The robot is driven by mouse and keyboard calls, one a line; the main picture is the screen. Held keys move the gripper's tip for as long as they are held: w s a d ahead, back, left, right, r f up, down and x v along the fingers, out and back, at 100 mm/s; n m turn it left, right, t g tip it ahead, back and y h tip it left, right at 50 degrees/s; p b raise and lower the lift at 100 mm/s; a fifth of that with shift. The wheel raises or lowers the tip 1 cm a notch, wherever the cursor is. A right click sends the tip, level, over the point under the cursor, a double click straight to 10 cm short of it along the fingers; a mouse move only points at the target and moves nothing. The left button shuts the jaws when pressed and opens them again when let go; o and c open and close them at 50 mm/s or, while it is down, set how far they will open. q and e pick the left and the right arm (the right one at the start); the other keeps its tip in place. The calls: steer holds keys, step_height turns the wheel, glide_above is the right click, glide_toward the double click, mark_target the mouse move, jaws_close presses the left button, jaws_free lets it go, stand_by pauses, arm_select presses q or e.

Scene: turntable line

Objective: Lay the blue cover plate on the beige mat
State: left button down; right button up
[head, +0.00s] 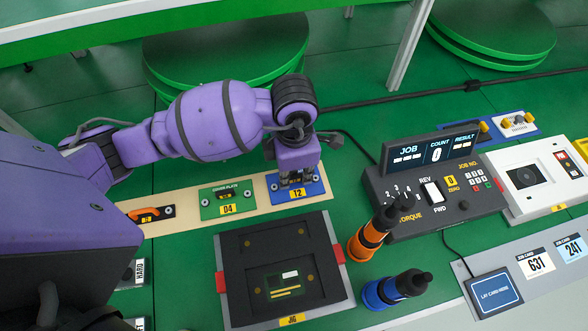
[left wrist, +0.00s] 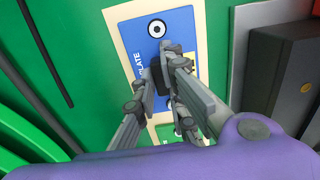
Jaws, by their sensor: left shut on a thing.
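The blue cover plate (head: 309,191), with a yellow "12" label, lies flat at the right end of the beige mat (head: 187,222), as far as I can see. It also shows in the left wrist view (left wrist: 182,22), with beige along its edges. My left gripper (head: 296,177) is directly above the plate, pointing down. In the left wrist view its fingers (left wrist: 162,78) are shut on the plate's black grip. The fingers and arm hide part of the plate. My right gripper is not in view.
On the same mat lie a green cover plate (head: 226,200) marked "04" and an orange and black piece (head: 150,214). A black jig (head: 239,283) stands in front. Orange (head: 367,241) and blue (head: 390,291) drivers and a torque controller (head: 455,202) stand to the right.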

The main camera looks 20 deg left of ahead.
mark_target(295, 176)
arm_select(q)
steer(key=shift+d+f, duration=0.1)
steer(key=shift+f, duration=0.05)
steer(key=c, duration=1.8)
jaws_free()
step_height(295, 176, up, 12)
steer(key=shift+r+p, duration=0.25)
steer(key=shift+p, duration=0.05)
